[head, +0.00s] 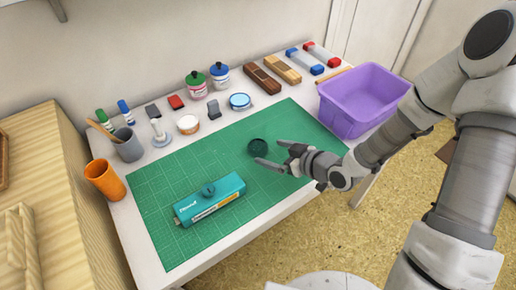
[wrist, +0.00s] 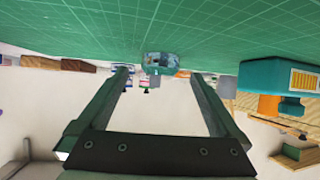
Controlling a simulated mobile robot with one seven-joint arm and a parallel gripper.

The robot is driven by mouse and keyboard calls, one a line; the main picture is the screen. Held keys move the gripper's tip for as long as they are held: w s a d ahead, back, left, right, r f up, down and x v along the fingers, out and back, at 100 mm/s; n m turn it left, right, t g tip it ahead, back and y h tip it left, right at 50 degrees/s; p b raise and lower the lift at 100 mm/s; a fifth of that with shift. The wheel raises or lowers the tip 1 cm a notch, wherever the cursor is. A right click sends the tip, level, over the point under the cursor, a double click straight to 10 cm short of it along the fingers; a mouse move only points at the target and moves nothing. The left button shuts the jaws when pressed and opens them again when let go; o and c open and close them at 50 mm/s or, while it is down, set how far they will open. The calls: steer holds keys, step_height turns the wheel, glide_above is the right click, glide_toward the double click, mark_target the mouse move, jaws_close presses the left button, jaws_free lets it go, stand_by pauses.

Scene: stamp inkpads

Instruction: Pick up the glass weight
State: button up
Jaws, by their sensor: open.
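The glass weight (head: 258,147) is a small, dark green, round see-through piece on the green mat. In the wrist view, which is upside down, it shows as a pale teal glass piece (wrist: 160,60) on the mat, lined up between the fingertips. My gripper (head: 268,152) is open and low over the mat, with its fingers pointing left at the weight. In the wrist view the gripper (wrist: 160,74) has a clear gap between its two fingers and holds nothing. I cannot tell whether the weight is inside the gap or just beyond the tips.
A teal box (head: 210,200) with a knob on top lies on the green mat (head: 160,240), left of my gripper. A purple bin (head: 360,100) stands at the right. Ink pots, blocks and cups line the back and left. The mat around the weight is clear.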

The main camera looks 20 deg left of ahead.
mark_target(264, 150)
steer(key=x, duration=0.4)
steer(key=shift+a+b, duration=0.15)
steer(key=shift+b, duration=0.2)
steer(key=c, duration=1.5)
steer(key=shift+r, duration=0.1)
